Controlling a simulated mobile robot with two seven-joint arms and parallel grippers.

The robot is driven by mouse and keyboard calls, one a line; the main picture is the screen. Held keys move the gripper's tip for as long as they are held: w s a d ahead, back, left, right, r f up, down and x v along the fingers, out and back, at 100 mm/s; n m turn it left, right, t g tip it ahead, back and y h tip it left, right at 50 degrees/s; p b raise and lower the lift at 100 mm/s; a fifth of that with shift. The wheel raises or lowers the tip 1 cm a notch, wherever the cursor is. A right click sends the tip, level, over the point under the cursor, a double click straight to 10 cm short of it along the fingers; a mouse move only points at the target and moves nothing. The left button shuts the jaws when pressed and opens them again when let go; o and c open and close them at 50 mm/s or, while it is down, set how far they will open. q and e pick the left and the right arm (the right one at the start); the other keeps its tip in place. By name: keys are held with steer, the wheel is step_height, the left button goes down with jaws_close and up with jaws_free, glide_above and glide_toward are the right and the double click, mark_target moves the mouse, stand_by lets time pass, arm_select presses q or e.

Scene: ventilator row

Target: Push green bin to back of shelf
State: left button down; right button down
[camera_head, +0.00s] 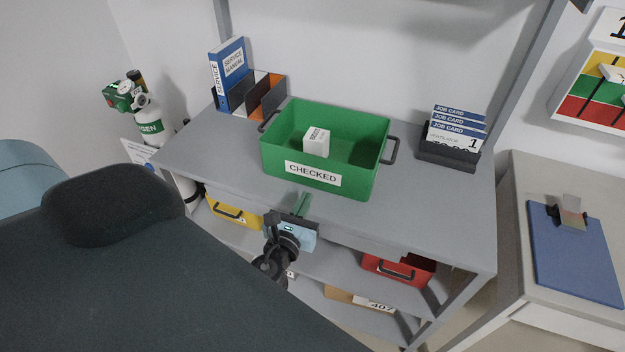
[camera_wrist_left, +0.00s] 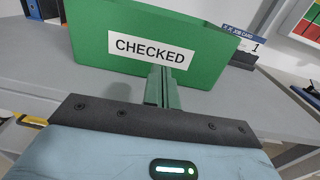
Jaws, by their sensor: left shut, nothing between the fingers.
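The green bin (camera_head: 366,165) stands upright on the top grey shelf (camera_head: 420,208), with its CHECKED label facing me. A small white box (camera_head: 316,142) sits inside it. Black handles are on its left and right sides. My left gripper (camera_head: 303,203) is shut and empty, in front of the bin's label side near the shelf's front edge. In the left wrist view the bin (camera_wrist_left: 90,42) fills the upper part, and the shut fingers (camera_wrist_left: 161,86) point at its front wall just under the label. I cannot tell whether they touch it. My right gripper is not in view.
A blue service manual (camera_head: 229,72) and a file holder (camera_head: 262,95) stand left of the bin. A job card rack (camera_head: 448,154) stands to the right. Yellow (camera_head: 235,212) and red (camera_head: 398,270) bins sit on a lower shelf. Bare shelf lies between bin and card rack.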

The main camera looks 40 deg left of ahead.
mark_target(318, 173)
arm_select(q)
steer(key=x, duration=0.7)
